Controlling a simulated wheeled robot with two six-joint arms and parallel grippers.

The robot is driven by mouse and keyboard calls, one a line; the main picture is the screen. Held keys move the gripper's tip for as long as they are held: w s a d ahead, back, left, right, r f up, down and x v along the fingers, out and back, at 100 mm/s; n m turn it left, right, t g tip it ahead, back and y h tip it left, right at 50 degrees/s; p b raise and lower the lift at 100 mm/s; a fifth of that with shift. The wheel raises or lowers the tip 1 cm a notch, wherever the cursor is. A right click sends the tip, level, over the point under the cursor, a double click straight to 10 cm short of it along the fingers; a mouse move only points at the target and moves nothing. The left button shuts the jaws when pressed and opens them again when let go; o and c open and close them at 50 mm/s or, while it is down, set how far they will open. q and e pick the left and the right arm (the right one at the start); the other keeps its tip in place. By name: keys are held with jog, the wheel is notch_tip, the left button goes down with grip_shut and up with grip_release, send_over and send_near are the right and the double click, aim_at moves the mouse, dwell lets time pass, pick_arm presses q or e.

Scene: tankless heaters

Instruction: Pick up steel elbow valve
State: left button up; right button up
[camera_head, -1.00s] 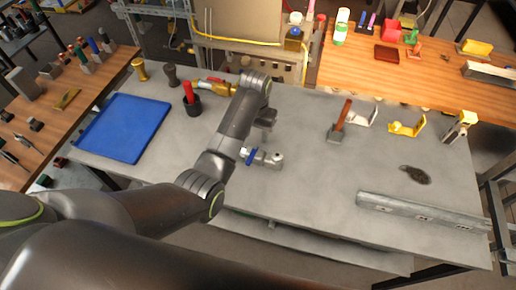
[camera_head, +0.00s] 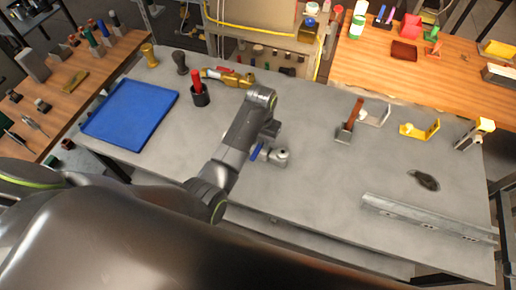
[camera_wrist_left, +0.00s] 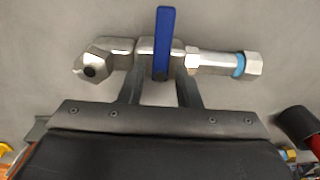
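The steel elbow valve (camera_head: 279,157) lies on the grey worktable (camera_head: 330,170), with its blue lever handle beside my left gripper (camera_head: 268,134). The gripper hides part of the valve in the head view. In the left wrist view the valve (camera_wrist_left: 213,62) lies crosswise, its elbow end at left and a blue-ringed fitting at right. My left gripper (camera_wrist_left: 160,80) has its two fingers apart, one on each side of the blue lever, reaching to the valve's middle. Whether they touch it I cannot tell. My right gripper is not in view.
A blue tray (camera_head: 130,115) lies at the left of the table. A dark cup with a red handle (camera_head: 199,93) and a brass valve (camera_head: 232,77) stand behind my arm. A hammer (camera_head: 350,122) and a metal rail (camera_head: 425,218) are at the right. Open tabletop lies right of the valve.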

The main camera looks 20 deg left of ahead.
pick_arm(q)
jog(key=shift+w+f, duration=0.1)
jog(key=shift+w, duration=0.05)
grip_shut()
dwell(0.9)
